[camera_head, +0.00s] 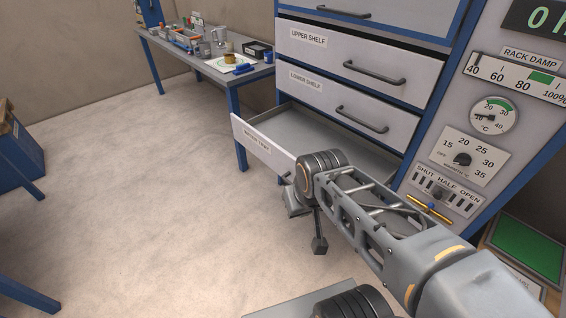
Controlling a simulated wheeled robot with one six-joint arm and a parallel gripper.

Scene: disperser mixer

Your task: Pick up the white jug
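A pale, whitish-grey jug-like vessel (219,35) stands on the far workbench (192,66) at the upper left. It is small in the picture, so I cannot be sure it is the white jug. My gripper (308,224) is far from it, in front of the open bottom drawer (262,147) and above the floor. Its two fingers show apart with nothing between them. The drawer's floor is partly hidden by my arm, and no jug shows in its visible part.
The bench also holds a yellowish cup (229,47) and a dark box (258,49). The upper drawers (360,70) are shut. A control panel (462,150) stands at the right. A blue-framed table (20,158) is at the left. The floor between (140,210) is clear.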

